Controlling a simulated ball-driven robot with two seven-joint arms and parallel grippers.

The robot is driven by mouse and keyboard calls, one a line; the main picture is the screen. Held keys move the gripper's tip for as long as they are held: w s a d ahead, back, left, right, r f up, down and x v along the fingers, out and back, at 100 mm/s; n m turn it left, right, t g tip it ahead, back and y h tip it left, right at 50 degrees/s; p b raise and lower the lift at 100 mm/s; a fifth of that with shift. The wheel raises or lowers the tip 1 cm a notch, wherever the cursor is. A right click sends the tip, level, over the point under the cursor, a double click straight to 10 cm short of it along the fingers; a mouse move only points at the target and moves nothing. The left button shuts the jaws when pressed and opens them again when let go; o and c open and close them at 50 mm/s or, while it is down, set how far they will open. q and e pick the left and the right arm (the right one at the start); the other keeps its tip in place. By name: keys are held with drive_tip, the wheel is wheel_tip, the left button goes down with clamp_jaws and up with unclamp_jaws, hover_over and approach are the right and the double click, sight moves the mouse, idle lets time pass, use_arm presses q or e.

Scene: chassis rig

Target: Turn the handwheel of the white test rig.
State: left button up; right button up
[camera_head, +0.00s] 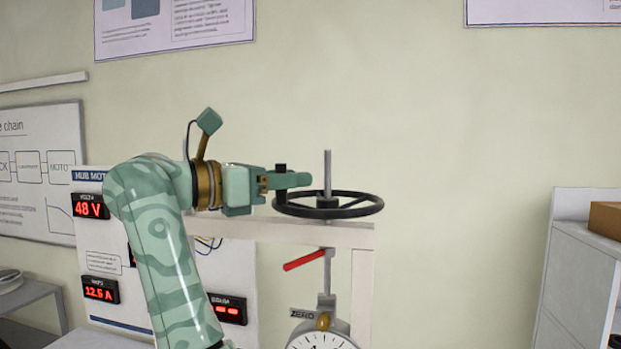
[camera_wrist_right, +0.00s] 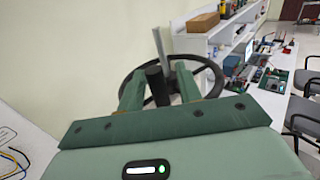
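The black handwheel (camera_head: 345,211) sits level on a grey upright shaft (camera_head: 327,170) above the white test rig frame (camera_head: 362,235). Its dark upright knob (camera_head: 280,168) stands on the near-left side of the rim. My right gripper (camera_head: 295,180) reaches in from the left at the knob's height. In the right wrist view, the knob (camera_wrist_right: 157,85) stands between my two green fingers (camera_wrist_right: 160,82). The fingers are apart, with a gap showing beside the knob. The handwheel (camera_wrist_right: 208,75) lies beyond them. My left gripper is in neither view.
Below the wheel are a red lever (camera_head: 305,260) and a round dial gauge (camera_head: 320,338). A panel with red digital displays (camera_head: 90,206) stands behind my right arm. A grey shelf (camera_head: 580,270) with a cardboard box (camera_head: 605,218) is at right. Chairs (camera_wrist_right: 303,117) show in the wrist view.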

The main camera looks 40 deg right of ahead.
drive_tip(key=shift+w+a, duration=0.15)
drive_tip(key=shift+a, duration=0.35)
drive_tip(key=c, duration=0.3)
clamp_jaws()
